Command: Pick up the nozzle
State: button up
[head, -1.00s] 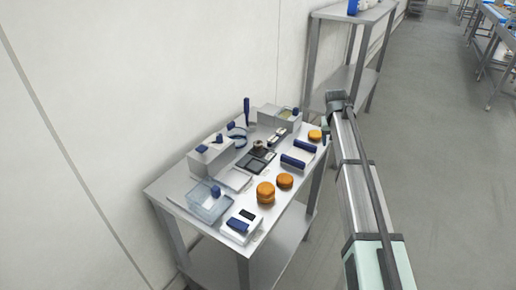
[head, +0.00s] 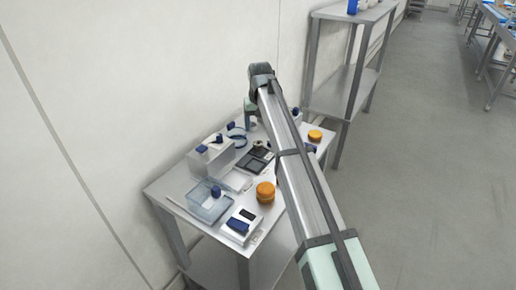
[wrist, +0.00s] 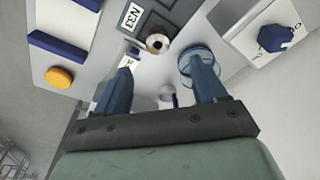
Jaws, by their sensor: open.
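I cannot tell for sure which thing is the nozzle. A small round metallic piece with a dark centre (wrist: 157,42) sits at the edge of a dark tray; it also shows in the head view (head: 258,146). A small pale round piece (wrist: 167,92) lies between my fingers in the wrist view, partly hidden near the gripper body. My gripper (wrist: 158,72) is open, fingers pointing down over the table, with nothing held. In the head view my gripper (head: 251,108) is over the far end of the table, partly hidden by my arm.
A clear round dish with a blue rim (wrist: 198,62) is close beside the right finger. A clear bin (head: 207,206), grey box (head: 210,160) and orange rounds (head: 265,193) crowd the steel table (head: 180,185). A wall stands behind; a taller shelf (head: 325,60) stands beyond.

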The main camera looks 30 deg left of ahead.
aim_at(258, 143)
jog(key=f, duration=0.3)
jog(key=w+f, duration=0.1)
jog(key=f, duration=0.3)
jog(key=a+f, duration=0.1)
jog(key=f, duration=0.3)
jog(key=shift+w, duration=0.2)
jog(key=shift+r, duration=0.1)
jog(key=c, duration=1.2)
